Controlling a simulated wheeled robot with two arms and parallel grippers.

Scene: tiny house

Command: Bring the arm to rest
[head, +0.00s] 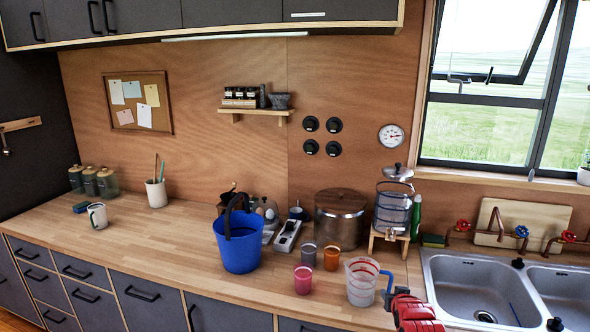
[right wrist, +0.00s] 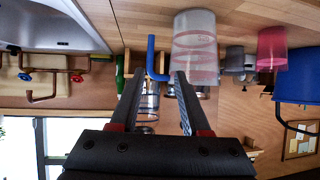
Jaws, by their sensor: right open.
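My right gripper (head: 388,296) is at the front edge of the wooden counter, beside the clear measuring cup (head: 360,282) with red markings and a blue handle. In the right wrist view, its two dark fingers (right wrist: 158,78) are apart with nothing clamped between them. The cup (right wrist: 195,50) appears just beyond the fingertips, and its blue handle (right wrist: 154,58) shows between them in the picture. I cannot tell whether a finger touches the handle. The cup stands upright on the counter. My left gripper is in neither view.
Left of the measuring cup stand a pink cup (head: 303,279), an orange cup (head: 332,258) and a blue bucket (head: 238,241). A metal pot (head: 341,218) and a glass dispenser (head: 393,210) are behind. A sink (head: 470,285) lies right.

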